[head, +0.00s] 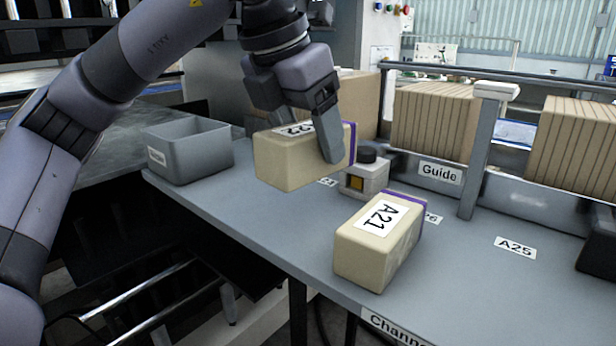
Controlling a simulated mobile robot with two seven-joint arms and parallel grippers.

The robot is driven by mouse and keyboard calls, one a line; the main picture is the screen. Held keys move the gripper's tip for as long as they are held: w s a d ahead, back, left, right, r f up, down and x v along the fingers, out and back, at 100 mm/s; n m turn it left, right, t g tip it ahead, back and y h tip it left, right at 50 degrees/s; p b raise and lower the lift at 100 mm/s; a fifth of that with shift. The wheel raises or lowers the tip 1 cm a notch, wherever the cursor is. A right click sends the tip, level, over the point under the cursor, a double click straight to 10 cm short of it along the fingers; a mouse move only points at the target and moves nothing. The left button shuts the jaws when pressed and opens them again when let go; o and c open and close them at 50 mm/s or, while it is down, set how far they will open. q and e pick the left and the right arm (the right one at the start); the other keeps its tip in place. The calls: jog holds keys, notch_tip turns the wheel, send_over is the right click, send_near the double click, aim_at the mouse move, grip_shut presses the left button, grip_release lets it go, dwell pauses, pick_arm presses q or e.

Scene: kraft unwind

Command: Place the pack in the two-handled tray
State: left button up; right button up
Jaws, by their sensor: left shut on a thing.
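My left gripper (305,135) is shut on a cream pack (285,165) with a purple edge and a white label that ends in "22", partly covered by the fingers. The pack is over the grey table, near its middle; I cannot tell whether its underside touches the table. A grey open-topped tray (187,152) with a small white label stands to the left, at the table's left end, apart from the pack. Its handles cannot be made out, and its floor is mostly hidden. My right gripper is not in view.
A second cream pack (375,253) labelled A21 stands at the table's front edge. A rail with a "Guide" sign (440,173) and brown cartons (432,120) line the back.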

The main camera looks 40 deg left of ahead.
aim_at(308, 127)
pick_arm(q)
notch_tip(308, 127, up, 12)
jog(key=p, duration=0.2)
jog(key=shift+r, duration=0.25)
